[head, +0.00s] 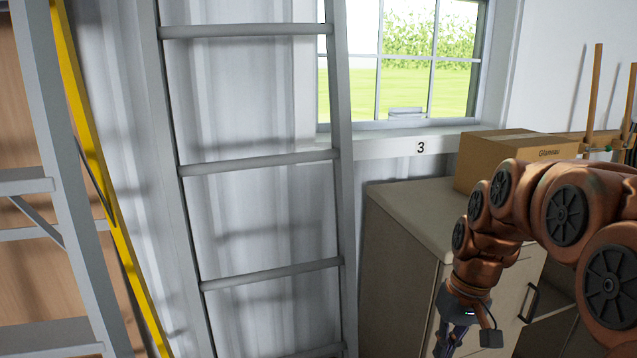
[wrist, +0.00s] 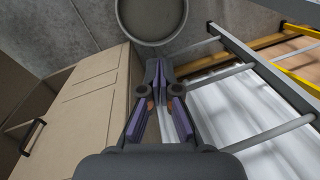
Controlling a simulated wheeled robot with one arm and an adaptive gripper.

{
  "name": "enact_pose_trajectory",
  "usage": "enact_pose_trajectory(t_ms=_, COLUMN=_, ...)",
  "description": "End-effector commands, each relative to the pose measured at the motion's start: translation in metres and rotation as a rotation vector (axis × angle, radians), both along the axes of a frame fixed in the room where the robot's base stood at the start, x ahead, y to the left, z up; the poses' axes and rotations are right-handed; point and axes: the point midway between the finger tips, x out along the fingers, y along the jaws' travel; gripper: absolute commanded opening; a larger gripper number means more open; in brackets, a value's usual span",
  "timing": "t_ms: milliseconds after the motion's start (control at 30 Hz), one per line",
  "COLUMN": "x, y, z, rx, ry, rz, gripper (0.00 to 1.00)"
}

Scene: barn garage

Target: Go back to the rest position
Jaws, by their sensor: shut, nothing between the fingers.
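My gripper (head: 452,338) hangs at the lower right of the head view, pointing down in front of the beige cabinet (head: 408,215). The arm's copper-coloured links come in from the right edge. In the wrist view my gripper (wrist: 159,66) has its purple-padded fingers together, with nothing between them. The cabinet (wrist: 90,105) fills the left of the wrist view. A round grey container or disc (wrist: 152,38) shows beyond the fingertips; which it is I cannot tell.
A grey ladder (head: 262,168) leans at the middle, with a stepladder (head: 60,190) with a yellow rail at the left. A cardboard box (head: 510,150) sits on the cabinet top, below a window (head: 400,60). Concrete floor (wrist: 75,30) shows in the wrist view.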

Motion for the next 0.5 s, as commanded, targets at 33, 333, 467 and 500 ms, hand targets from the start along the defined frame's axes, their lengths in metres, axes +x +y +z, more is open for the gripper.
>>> enact_pose_trajectory(t_ms=33, x=-0.017, y=0.007, z=-0.002, rx=-0.008, ry=0.015, rz=0.007, gripper=0.0)
enact_pose_trajectory(t_ms=333, x=-0.115, y=0.033, z=-0.02, rx=-0.07, ry=0.097, rz=0.012, gripper=0.0)
enact_pose_trajectory(t_ms=467, x=-0.156, y=0.038, z=-0.031, rx=-0.097, ry=0.129, rz=0.008, gripper=0.0)
enact_pose_trajectory(t_ms=500, x=-0.166, y=0.038, z=-0.034, rx=-0.104, ry=0.137, rz=0.007, gripper=0.0)
